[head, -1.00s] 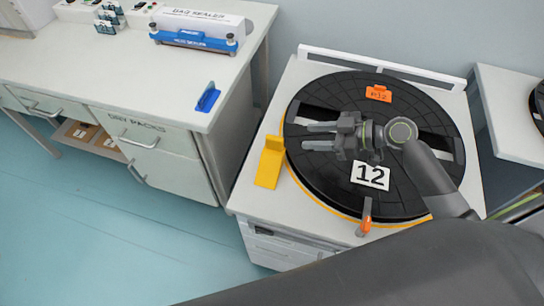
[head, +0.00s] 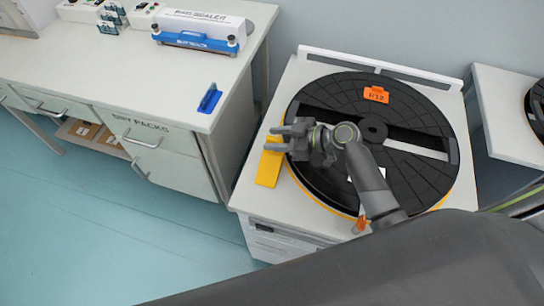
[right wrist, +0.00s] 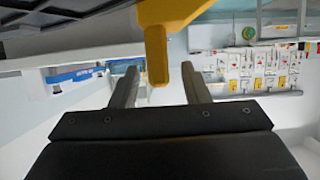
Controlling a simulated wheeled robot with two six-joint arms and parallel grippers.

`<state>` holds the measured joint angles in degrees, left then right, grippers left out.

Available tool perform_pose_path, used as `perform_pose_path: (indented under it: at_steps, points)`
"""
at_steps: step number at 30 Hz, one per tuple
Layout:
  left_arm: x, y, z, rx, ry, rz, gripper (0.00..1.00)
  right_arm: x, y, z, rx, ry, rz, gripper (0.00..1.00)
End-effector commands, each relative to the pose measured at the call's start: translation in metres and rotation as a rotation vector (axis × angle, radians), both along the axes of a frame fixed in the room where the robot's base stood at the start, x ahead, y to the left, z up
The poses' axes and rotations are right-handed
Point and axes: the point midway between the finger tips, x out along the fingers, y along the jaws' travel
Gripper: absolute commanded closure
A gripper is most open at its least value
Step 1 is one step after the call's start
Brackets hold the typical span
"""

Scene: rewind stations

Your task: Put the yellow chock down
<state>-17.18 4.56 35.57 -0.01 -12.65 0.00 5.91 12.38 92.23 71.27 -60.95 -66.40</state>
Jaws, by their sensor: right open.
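The yellow chock (head: 268,170) stands on the left part of the white reel station top (head: 247,193), beside the black reel (head: 420,185). My right gripper (head: 275,138) is at the chock's upper end, its fingers pointing left in the head view and hiding part of its top. In the right wrist view, the chock (right wrist: 158,40) comes down from the top and its narrow end shows between the two open, spread fingers (right wrist: 158,88). I cannot tell whether either finger touches it. My left gripper is not in view.
An orange tag (head: 376,94) lies on the reel, and an orange-handled part (head: 361,224) is at the station's front edge.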

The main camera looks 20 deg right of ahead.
Motion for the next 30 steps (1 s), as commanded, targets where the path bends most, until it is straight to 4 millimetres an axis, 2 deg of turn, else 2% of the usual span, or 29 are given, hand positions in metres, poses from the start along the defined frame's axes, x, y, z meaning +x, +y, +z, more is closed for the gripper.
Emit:
perform_pose_path:
  at_steps: [6, 14, 17, 24, 30]
  points:
    - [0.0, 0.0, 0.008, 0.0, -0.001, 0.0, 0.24, 0.012, 0.017, -0.008, 0.0, 0.0, 0.0, 0.58]
    - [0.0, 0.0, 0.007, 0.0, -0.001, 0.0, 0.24, 0.013, 0.018, -0.01, -0.001, 0.0, 0.0, 0.58]
    - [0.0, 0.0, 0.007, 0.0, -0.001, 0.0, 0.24, 0.012, 0.018, -0.01, -0.001, 0.0, 0.0, 0.69]
    - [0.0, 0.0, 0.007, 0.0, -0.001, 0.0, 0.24, 0.012, 0.018, -0.01, -0.001, 0.001, 0.0, 1.0]
    - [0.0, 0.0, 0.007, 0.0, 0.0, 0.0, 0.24, 0.012, 0.018, -0.01, -0.001, 0.001, 0.0, 1.0]
